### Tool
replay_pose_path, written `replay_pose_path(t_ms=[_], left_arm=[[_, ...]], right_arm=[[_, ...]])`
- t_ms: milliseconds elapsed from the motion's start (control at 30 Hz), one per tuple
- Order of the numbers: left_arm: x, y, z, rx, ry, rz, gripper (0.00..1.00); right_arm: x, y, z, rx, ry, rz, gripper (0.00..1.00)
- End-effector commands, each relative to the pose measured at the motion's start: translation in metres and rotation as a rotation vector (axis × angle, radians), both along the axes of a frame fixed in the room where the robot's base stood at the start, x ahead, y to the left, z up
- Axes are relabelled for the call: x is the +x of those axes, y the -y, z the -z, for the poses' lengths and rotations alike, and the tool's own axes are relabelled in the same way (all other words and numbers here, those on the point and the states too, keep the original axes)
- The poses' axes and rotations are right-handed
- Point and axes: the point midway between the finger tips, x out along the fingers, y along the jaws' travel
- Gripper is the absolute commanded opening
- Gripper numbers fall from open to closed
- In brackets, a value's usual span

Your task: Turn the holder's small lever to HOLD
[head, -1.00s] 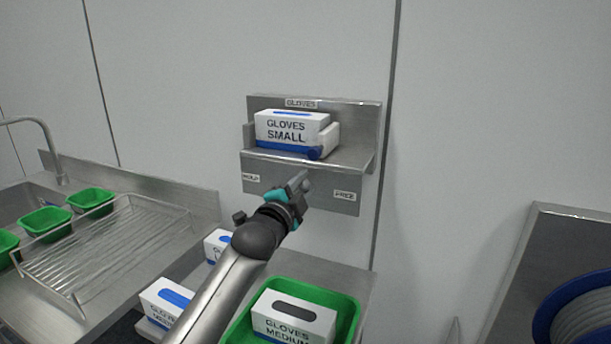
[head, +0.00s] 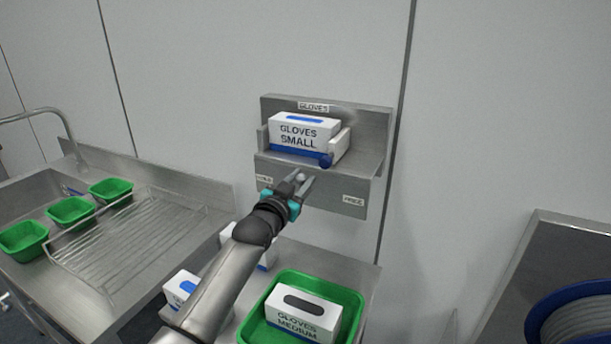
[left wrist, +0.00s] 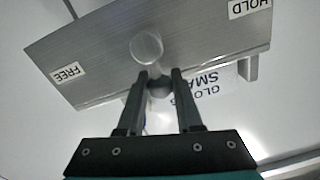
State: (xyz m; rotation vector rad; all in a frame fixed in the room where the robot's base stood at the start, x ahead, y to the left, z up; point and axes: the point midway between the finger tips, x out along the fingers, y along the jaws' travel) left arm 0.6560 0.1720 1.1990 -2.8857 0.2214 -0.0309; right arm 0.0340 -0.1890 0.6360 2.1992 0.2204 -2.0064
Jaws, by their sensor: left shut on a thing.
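The steel holder (head: 377,140) is fixed to the wall, with a HOLD label (head: 263,180) at its lower left and a FREE label (head: 353,200) at its lower right. My left gripper (head: 303,180) is in front of the lower panel, between the labels. In the left wrist view, my left gripper (left wrist: 160,78) is shut on the end of the small lever (left wrist: 147,47), whose round grey part shows beyond the fingertips. The lever lies between FREE (left wrist: 68,72) and HOLD (left wrist: 249,8). My fingers hide part of it. My right gripper is out of view.
A small-gloves box (head: 302,135) sits on the holder's shelf. Below, a green tray (head: 356,301) holds a medium-gloves box (head: 303,318). More glove boxes stand beside my arm. A wire rack (head: 137,240) and green bins (head: 70,210) are at the left.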

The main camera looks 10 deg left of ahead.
Motion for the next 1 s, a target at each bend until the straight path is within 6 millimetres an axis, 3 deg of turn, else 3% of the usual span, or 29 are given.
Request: replay_pose_path(t_ms=[433, 1000], left_arm=[[0.004, -0.019, 0.004, -0.417, -0.082, -0.002, 0.00], [0.007, -0.037, 0.020, -0.950, -0.187, -0.002, 0.00]], right_arm=[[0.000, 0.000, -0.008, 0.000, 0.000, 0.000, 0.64], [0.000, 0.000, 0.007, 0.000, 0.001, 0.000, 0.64]])
